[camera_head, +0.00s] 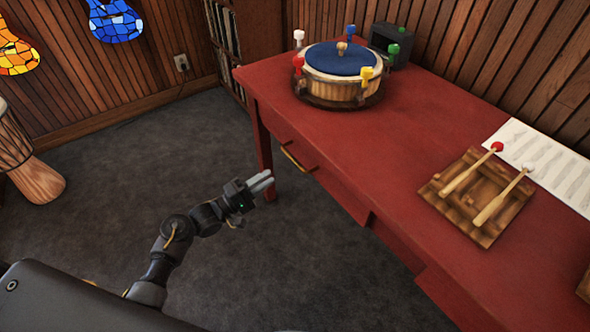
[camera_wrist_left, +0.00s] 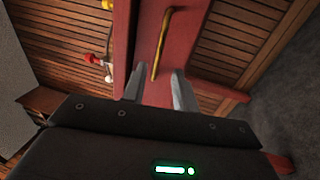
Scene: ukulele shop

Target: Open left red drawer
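The red table (camera_head: 375,145) has a left drawer (camera_head: 333,182) in its front side, with a curved brass handle (camera_head: 297,158). The drawer looks shut, its front about flush with the table. My left gripper (camera_head: 264,182) is in front of the handle, a little to its left and lower in the head view. In the left wrist view the handle (camera_wrist_left: 162,43) stands beyond the two fingertips, roughly in line with the gap between them. The left gripper (camera_wrist_left: 158,82) is open and empty, apart from the handle. My right gripper is not in view.
On the table are a round drum-like piece with coloured pegs (camera_head: 341,74), a wooden block with two mallets (camera_head: 478,195) and a paper sheet (camera_head: 545,163). A table leg (camera_head: 262,138) stands beyond the gripper. The grey floor (camera_head: 120,170) around my arm is clear.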

